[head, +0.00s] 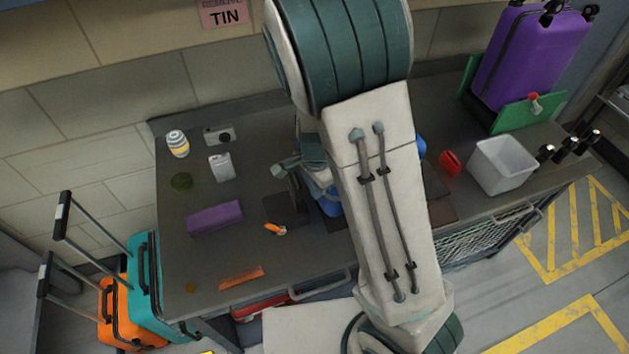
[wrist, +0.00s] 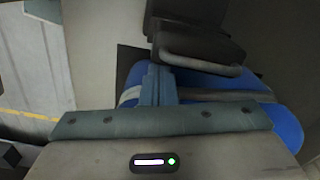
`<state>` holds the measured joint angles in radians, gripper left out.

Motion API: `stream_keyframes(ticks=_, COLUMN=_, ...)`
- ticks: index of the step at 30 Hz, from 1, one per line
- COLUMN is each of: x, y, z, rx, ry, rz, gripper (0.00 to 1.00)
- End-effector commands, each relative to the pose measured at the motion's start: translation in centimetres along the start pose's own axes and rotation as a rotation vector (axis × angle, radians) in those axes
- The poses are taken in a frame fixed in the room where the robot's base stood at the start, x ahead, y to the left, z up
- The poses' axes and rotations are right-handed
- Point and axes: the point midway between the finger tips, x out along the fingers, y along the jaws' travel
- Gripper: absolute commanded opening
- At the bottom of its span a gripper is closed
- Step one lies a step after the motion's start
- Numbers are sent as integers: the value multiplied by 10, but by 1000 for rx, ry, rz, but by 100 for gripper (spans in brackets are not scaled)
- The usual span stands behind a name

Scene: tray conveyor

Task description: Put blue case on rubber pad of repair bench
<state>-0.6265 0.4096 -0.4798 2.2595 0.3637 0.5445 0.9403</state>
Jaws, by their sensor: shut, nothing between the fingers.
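The blue case (head: 332,208) lies on the bench mostly behind my arm in the head view. A blue piece (head: 421,146) also shows right of the arm. In the wrist view the blue case (wrist: 289,122) extends behind my gripper, with a grey band across it. My gripper (wrist: 155,73) is shut and empty, its fingers over the case; I cannot tell whether they touch it. In the head view the fingers are mostly hidden by my arm. A dark flat patch (head: 278,209) and a brownish one (head: 441,209) flank the arm; which is the rubber pad is unclear.
A purple box (head: 214,218), orange bar (head: 241,276) and small items occupy the bench's left. A white bin (head: 501,166), red object (head: 450,162) and purple suitcase (head: 530,52) are right.

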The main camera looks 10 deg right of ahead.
Motion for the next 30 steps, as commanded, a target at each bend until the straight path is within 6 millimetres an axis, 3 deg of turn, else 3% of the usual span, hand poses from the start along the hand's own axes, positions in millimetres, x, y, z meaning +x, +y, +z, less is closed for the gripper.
stream_keyframes(ticks=11, x=1, y=0, z=-2, rx=0, ry=0, rz=-1, gripper=0)
stream_keyframes(ticks=21, x=2, y=0, z=-48, rx=8, ry=4, rz=-3, gripper=0)
stream_keyframes(ticks=30, x=0, y=0, z=-56, rx=0, ry=4, rz=-3, gripper=0)
